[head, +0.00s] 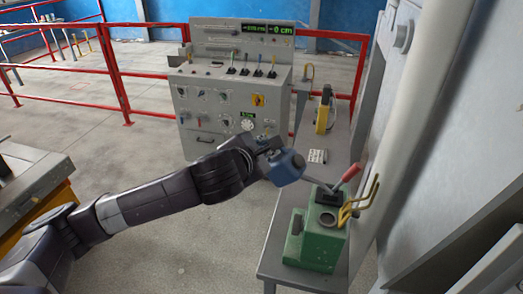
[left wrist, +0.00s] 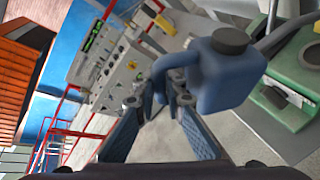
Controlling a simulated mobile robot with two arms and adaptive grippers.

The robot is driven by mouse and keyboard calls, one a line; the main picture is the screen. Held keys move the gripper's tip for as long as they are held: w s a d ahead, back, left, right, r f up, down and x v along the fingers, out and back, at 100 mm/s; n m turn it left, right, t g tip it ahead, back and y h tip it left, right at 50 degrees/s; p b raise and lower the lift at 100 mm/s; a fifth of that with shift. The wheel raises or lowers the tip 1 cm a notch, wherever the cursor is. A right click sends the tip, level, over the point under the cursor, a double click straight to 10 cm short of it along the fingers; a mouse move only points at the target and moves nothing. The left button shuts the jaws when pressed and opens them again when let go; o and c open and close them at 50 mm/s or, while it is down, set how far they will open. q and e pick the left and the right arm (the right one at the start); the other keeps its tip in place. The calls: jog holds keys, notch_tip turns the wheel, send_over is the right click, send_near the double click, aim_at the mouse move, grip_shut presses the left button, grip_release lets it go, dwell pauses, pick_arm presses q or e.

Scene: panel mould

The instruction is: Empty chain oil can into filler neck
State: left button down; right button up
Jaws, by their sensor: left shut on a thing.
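A blue can (head: 286,167) hangs in the air at the end of my left arm in the head view. My left gripper (left wrist: 160,97) is shut on the can's handle; the can (left wrist: 224,78) has a round black top. The green unit (head: 315,250) stands on a grey bench, to the right of and below the can, apart from it. No oil stream shows. My right gripper is out of view.
A red-tipped lever (head: 348,174) and yellow bent handles (head: 369,196) rise from the green unit. The grey bench (head: 276,243) runs back beside a wall and pipe. A control cabinet (head: 228,100) and red railings stand behind; the floor is open.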

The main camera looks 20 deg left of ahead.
pick_arm(q)
jog(key=shift+s+d+r+m+t+y, duration=0.25)
jog(key=shift+d+r+m+y, duration=0.2)
jog(key=shift+d+r+m, duration=0.3)
jog(key=shift+s+d+r+m+t+y, duration=0.1)
jog(key=shift+d+r+m+t+y, duration=0.15)
jog(key=shift+d+r+m+y, duration=0.5)
jog(key=shift+d+r+h, duration=0.1)
jog(key=shift+r+h, duration=0.2)
dwell(6.2)
